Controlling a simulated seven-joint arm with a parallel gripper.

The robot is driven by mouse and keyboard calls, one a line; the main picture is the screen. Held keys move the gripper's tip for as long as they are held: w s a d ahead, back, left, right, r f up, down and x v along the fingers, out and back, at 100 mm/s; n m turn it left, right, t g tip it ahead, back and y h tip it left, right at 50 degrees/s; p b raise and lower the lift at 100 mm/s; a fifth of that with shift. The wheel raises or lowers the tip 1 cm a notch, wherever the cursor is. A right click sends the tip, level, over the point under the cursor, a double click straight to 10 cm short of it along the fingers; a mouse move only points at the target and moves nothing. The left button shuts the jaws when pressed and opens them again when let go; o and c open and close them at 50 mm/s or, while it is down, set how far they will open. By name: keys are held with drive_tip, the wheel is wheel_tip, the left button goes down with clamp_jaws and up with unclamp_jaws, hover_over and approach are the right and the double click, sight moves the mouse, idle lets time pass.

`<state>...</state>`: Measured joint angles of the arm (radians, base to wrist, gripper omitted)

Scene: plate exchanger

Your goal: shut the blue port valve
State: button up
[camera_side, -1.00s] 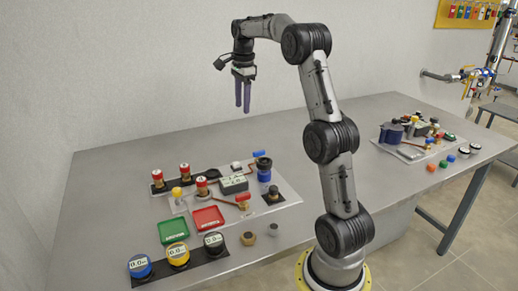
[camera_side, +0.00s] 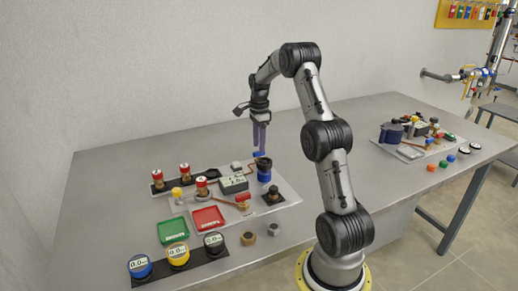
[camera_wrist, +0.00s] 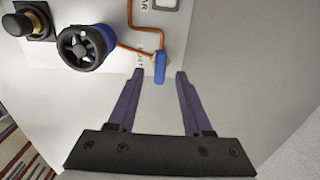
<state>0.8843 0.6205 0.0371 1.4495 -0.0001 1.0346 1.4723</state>
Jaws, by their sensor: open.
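The blue port valve (camera_wrist: 160,67) shows in the wrist view as a small blue lever on a brass fitting at the end of a copper pipe. It lies just beyond my fingertips and between their lines. In the side view the blue lever (camera_side: 259,154) is at the back edge of the panel, just under my fingers. My gripper (camera_side: 260,149) points down above it; in the wrist view my gripper (camera_wrist: 161,73) is open with nothing between its fingers. Whether a finger touches the lever I cannot tell.
A blue cylinder with a black handwheel (camera_wrist: 86,47) stands close left of the lever in the wrist view. A black knob (camera_wrist: 27,22) is farther left. A grey gauge box (camera_side: 234,183) sits on the panel. Bare table lies behind the panel.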

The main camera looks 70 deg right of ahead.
drive_tip(key=shift+f, duration=1.15)
clamp_jaws()
